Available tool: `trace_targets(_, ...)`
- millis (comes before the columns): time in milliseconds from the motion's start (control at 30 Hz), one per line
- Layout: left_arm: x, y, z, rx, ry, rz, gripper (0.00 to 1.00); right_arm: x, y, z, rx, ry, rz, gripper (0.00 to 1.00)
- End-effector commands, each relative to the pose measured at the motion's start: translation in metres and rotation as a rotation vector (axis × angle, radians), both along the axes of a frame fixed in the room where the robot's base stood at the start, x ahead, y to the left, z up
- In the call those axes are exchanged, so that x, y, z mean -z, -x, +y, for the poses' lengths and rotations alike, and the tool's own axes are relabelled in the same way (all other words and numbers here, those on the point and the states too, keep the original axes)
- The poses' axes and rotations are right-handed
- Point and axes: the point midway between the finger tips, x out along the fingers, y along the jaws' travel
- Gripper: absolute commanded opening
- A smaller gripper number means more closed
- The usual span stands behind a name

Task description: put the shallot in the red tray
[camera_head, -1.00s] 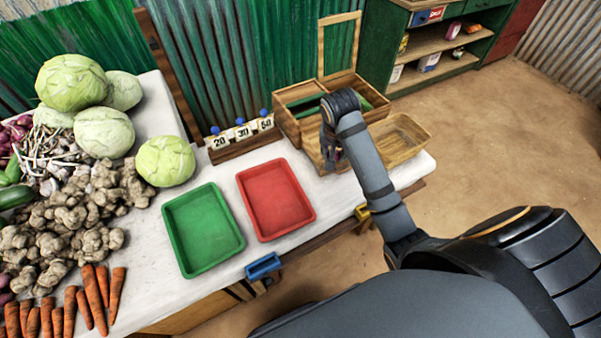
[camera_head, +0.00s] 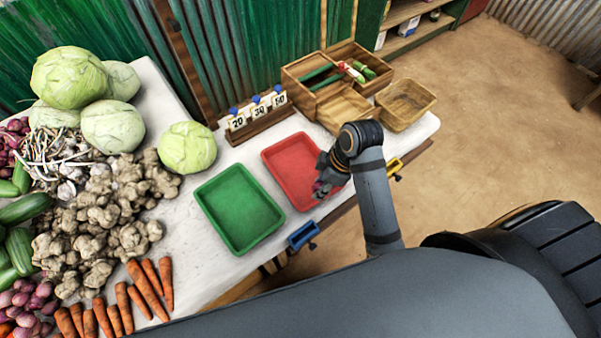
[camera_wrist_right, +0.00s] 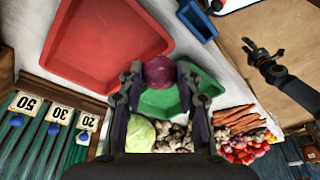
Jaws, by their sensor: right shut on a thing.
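The red tray (camera_head: 284,160) lies on the table right of the green tray (camera_head: 236,213); it also shows in the right wrist view (camera_wrist_right: 105,45). My right gripper (camera_head: 324,187) is over the front right part of the red tray and hides some of it. In the right wrist view my right gripper (camera_wrist_right: 160,82) is shut on a purple shallot (camera_wrist_right: 159,71), held between the fingertips. The shallot is mostly hidden in the head view. My left gripper (camera_wrist_right: 264,54) shows small in the right wrist view, away from the trays; its jaws are unclear.
Several vegetables, with a cabbage (camera_head: 187,148) and carrots (camera_head: 147,287), fill the table's left. Number cards (camera_head: 258,112) and a wooden box (camera_head: 303,72) stand behind the trays. A wooden tray (camera_head: 405,104) is at right. A blue clamp (camera_head: 303,235) is on the front edge.

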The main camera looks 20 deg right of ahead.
Motion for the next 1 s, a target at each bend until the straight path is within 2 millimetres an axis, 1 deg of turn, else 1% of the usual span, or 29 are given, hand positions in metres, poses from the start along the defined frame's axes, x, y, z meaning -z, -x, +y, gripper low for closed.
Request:
trace_targets(67, 0.000, 0.004, -0.002, -0.001, 0.003, 0.006, 0.40, 0.002, -0.007, 0.000, 0.000, 0.001, 0.000, 0.16)
trace_targets(167, -0.003, 0.006, -0.002, -0.001, 0.003, 0.009, 0.40, 0.011, -0.029, 0.001, 0.001, 0.002, 0.001, 0.16)
trace_targets(300, -0.007, 0.007, 0.000, -0.001, 0.000, 0.011, 0.40, 0.028, -0.070, 0.002, 0.002, 0.001, 0.000, 0.16)
trace_targets(367, -0.008, 0.006, 0.002, 0.000, -0.002, 0.010, 0.40, 0.036, -0.087, 0.003, 0.002, 0.001, 0.000, 0.16)
trace_targets(400, -0.008, 0.006, 0.003, 0.001, -0.003, 0.009, 0.40, 0.044, -0.097, 0.003, 0.003, 0.001, 0.003, 0.16)
trace_targets(500, -0.007, 0.004, 0.005, 0.002, -0.005, 0.007, 0.40, 0.068, -0.115, 0.004, 0.004, 0.001, 0.002, 0.16)
trace_targets(600, -0.006, 0.003, 0.005, 0.002, -0.006, 0.004, 0.40, 0.085, -0.128, 0.004, 0.003, 0.002, 0.001, 0.16)
trace_targets(700, -0.006, 0.002, 0.005, 0.002, -0.006, 0.004, 0.40, 0.093, -0.135, 0.005, 0.003, 0.001, 0.000, 0.16)
trace_targets(867, -0.006, 0.002, 0.005, 0.002, -0.006, 0.003, 0.40, 0.097, -0.138, 0.005, 0.003, 0.001, 0.000, 0.16)
trace_targets(900, -0.005, 0.001, 0.005, 0.002, -0.006, 0.003, 0.40, 0.101, -0.141, 0.005, 0.004, 0.001, 0.001, 0.16)
trace_targets(1000, -0.010, 0.001, 0.005, 0.002, -0.006, 0.002, 0.40, 0.117, -0.139, 0.005, 0.004, 0.002, 0.003, 0.16)
